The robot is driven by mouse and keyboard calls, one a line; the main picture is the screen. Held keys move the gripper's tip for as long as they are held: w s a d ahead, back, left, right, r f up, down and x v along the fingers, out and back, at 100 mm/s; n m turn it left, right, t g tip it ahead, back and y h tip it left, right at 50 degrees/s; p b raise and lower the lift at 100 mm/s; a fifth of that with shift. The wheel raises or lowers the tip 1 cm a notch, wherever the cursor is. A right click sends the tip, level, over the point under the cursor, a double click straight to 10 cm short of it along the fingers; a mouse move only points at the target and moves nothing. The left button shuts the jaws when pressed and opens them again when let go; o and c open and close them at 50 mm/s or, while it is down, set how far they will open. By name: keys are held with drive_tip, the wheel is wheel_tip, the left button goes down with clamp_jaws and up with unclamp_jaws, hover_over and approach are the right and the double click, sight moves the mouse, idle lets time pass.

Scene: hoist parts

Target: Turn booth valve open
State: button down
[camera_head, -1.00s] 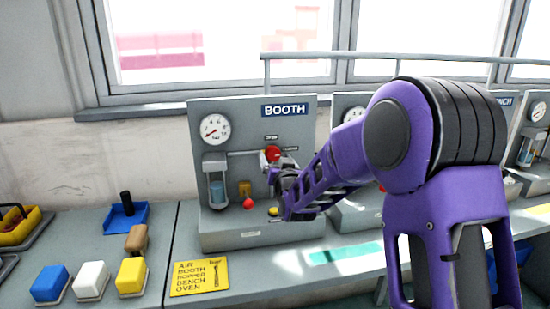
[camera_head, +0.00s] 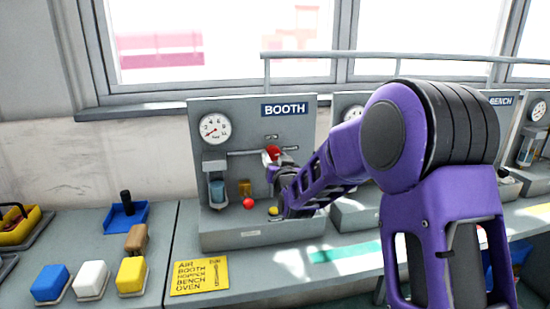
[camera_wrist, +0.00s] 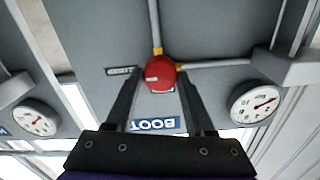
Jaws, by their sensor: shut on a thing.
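The red booth valve handle (camera_head: 272,153) is on the grey panel under the BOOTH sign (camera_head: 284,109), on the pipe line. In the wrist view the red handle (camera_wrist: 159,73) sits between my two fingertips, in front of the pipe. My gripper (camera_head: 275,162) is shut on this handle; it also shows in the wrist view (camera_wrist: 160,78). In the head view my gripper and wrist hide part of the handle and the panel below it. Small labels flank the valve, but its exact angle is unclear.
A round pressure gauge (camera_head: 214,128) is at the panel's upper left. A red ball (camera_head: 249,203) and a yellow knob (camera_head: 273,211) are low on the panel. A yellow card (camera_head: 200,276) and coloured blocks lie on the bench. A neighbouring panel stands behind my arm.

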drive_tip(key=shift+f+n+b, duration=0.1)
drive_tip(key=shift+n+b, duration=0.25)
drive_tip(key=shift+n, duration=0.05)
drive_tip(key=n+b, duration=0.1)
drive_tip(key=n, duration=0.1)
drive_tip(key=shift+a+n, duration=0.1)
drive_tip(key=shift+n, duration=0.3)
drive_tip(key=n, duration=1)
drive_tip(key=shift+n, duration=2.1)
